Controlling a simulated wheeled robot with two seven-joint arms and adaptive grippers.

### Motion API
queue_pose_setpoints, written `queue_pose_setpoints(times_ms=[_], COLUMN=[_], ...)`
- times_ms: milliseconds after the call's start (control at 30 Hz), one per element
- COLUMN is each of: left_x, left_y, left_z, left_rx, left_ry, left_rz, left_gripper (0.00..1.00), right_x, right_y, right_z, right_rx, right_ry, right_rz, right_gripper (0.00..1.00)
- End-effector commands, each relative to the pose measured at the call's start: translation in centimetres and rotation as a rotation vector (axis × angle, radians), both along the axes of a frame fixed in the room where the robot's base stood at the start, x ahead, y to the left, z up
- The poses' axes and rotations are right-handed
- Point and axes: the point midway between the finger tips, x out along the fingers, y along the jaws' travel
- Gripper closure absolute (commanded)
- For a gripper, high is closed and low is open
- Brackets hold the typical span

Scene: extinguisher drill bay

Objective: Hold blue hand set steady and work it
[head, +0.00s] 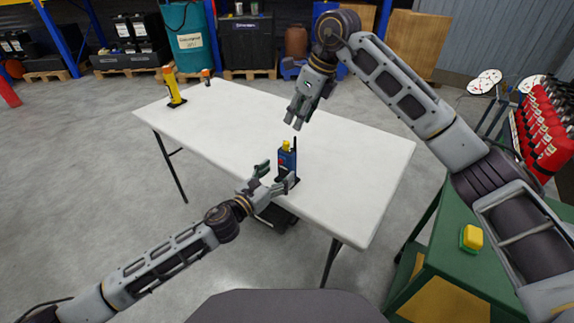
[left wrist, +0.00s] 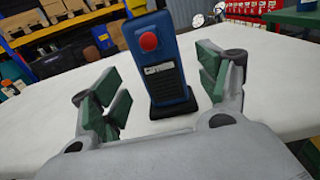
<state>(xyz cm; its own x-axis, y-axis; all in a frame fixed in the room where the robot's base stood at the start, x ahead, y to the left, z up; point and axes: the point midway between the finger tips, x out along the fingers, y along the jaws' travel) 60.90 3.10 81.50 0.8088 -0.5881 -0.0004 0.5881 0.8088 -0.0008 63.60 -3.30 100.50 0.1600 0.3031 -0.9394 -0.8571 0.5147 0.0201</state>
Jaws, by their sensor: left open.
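The blue hand set (head: 287,159) stands upright on a black base on the white table, near its front edge. It has a yellow top and a black aerial in the head view. In the left wrist view the hand set (left wrist: 157,60) shows a red button and a dark slotted panel. My left gripper (head: 277,175) is open in front of it. Its green-padded fingers (left wrist: 158,88) stand to either side of the hand set, with gaps visible. My right gripper (head: 294,121) hangs above and behind the hand set, apart from it; its finger gap is unclear.
The white table (head: 350,150) is mostly clear. A yellow device (head: 173,88) on a black base and a small orange-and-black item (head: 206,76) stand at its far left. A green table (head: 465,265) with a yellow button (head: 472,237) and red extinguishers (head: 545,130) are at right.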

Motion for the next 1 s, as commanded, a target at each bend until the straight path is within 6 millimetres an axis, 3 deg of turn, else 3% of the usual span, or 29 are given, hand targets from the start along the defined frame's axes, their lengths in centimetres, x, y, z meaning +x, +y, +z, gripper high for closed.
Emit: queue_pose_setpoints(times_ms=[500, 1000], left_x=[3.9, 4.4], left_y=[-2.7, -3.1], left_z=[0.1, 0.0], left_rx=[0.0, 0.0], left_ry=[-0.001, 0.0], left_rz=[0.001, 0.0], left_gripper=[0.25, 0.26], right_x=[0.0, 0.0], right_y=[0.0, 0.0], right_z=[0.0, 0.0], right_rx=[0.0, 0.0], right_ry=[0.0, 0.0], right_rz=[0.0, 0.0], right_gripper=[0.64, 0.64])
